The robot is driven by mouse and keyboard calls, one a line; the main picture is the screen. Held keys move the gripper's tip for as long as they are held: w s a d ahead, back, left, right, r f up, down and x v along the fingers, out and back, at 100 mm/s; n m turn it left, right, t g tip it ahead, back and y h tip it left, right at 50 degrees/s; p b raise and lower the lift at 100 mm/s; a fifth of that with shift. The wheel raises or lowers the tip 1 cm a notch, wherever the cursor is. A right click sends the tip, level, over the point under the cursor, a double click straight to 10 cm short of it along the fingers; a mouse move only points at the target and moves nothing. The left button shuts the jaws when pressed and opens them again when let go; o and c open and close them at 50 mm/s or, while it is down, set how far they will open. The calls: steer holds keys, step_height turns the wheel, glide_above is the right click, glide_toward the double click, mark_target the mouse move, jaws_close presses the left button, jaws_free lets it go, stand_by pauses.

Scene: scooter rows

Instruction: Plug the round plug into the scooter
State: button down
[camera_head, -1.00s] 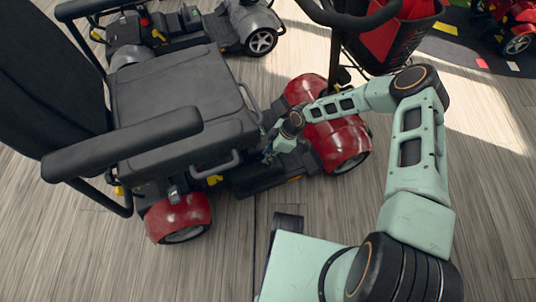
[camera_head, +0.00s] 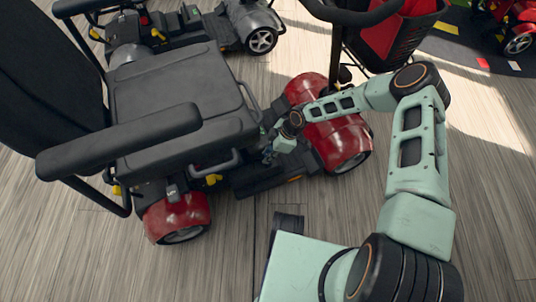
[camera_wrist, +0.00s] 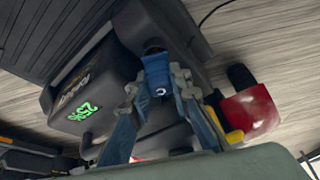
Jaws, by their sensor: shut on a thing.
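The scooter (camera_head: 180,95) has a black seat and red fenders, and stands left of my arm. My gripper (camera_head: 268,150) is low beside the scooter, between the seat and the red front. In the wrist view my gripper (camera_wrist: 158,84) is shut on the blue round plug (camera_wrist: 157,72), whose dark end faces the scooter's black housing. The socket is hidden.
A grey scooter (camera_head: 250,28) stands behind, and another red scooter (camera_head: 518,30) is at the upper right. A red and black basket (camera_head: 400,35) hangs above the front. The seat's armrest (camera_head: 120,145) overhangs the near side. Wooden floor (camera_head: 480,200) is clear at right.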

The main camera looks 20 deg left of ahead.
steer(key=shift+f+b, duration=0.6)
steer(key=shift+f, duration=0.05)
steer(key=c, duration=1.7)
jaws_free()
steer(key=shift+r, duration=0.1)
steer(key=v, duration=1.2)
steer(key=shift+d, duration=0.1)
